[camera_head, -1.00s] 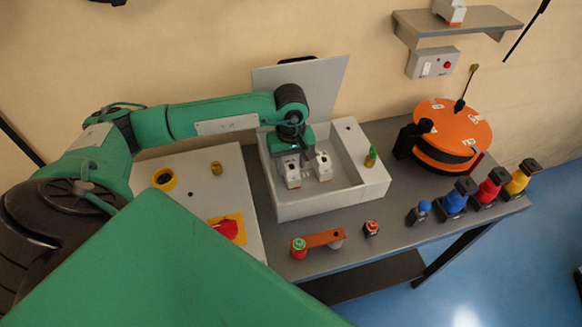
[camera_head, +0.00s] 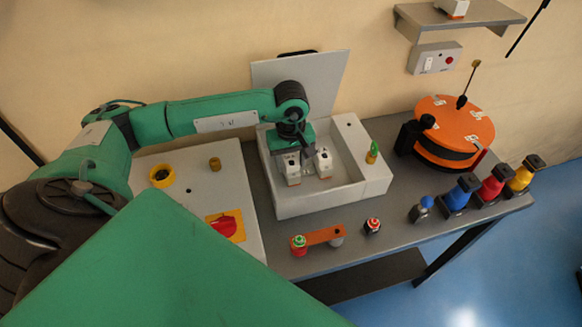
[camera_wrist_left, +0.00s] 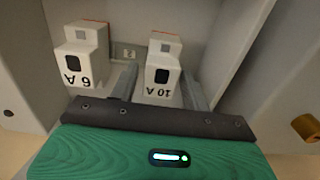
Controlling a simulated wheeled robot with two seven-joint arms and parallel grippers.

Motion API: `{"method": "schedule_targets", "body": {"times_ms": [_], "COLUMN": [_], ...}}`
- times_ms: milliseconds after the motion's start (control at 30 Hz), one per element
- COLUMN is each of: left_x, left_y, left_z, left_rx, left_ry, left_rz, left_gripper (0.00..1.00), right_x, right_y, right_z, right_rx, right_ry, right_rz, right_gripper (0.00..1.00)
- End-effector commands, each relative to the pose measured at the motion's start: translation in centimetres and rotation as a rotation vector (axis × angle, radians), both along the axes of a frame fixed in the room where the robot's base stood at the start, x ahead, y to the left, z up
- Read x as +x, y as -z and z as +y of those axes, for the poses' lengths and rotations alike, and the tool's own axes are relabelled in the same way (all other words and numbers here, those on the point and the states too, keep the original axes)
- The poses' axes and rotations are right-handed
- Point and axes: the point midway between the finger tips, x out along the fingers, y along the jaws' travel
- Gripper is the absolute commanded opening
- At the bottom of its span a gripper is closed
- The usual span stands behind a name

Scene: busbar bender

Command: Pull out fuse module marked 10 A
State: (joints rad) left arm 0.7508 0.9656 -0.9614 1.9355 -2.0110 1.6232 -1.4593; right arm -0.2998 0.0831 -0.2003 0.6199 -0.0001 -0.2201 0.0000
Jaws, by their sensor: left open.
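The fuse module marked 10 A (camera_wrist_left: 163,68) is a white block with a dark window, standing in the grey open box. In the head view it is the left of two white modules (camera_head: 291,170). My left gripper (camera_wrist_left: 160,74) is open, with one finger on each side of the 10 A module. Contact between fingers and module cannot be made out. In the head view my left gripper (camera_head: 290,146) is at the modules from behind. The module marked 6 A (camera_wrist_left: 84,50) stands beside it, outside the fingers. My right gripper is not in view.
The grey box (camera_head: 330,204) has walls close around the modules and a raised lid (camera_head: 312,82) behind. A panel with a red switch (camera_head: 224,225) lies to its left. An orange reel (camera_head: 455,120) and coloured connectors (camera_head: 490,187) stand right.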

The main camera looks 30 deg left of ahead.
Motion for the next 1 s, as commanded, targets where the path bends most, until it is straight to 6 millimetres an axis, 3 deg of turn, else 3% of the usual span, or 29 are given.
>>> {"method": "schedule_targets", "body": {"times_ms": [67,200,300,1000], "left_x": [0.0,0.0,0.0,0.0], "left_y": [0.0,0.0,0.0,-1.7], "left_z": [0.0,0.0,0.0,0.0], "left_rx": [0.000,0.000,0.000,0.000], "left_ry": [0.000,0.000,0.000,0.000], "left_rz": [0.000,0.000,0.000,0.000], "left_gripper": [0.47,0.20,0.05,0.05], "right_x": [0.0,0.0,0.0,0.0], "right_y": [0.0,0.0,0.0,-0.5], "right_z": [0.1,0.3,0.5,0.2], "right_rx": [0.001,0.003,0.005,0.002], "right_ry": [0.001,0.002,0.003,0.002], "right_rz": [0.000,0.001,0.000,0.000], "right_gripper": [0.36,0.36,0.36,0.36]}}
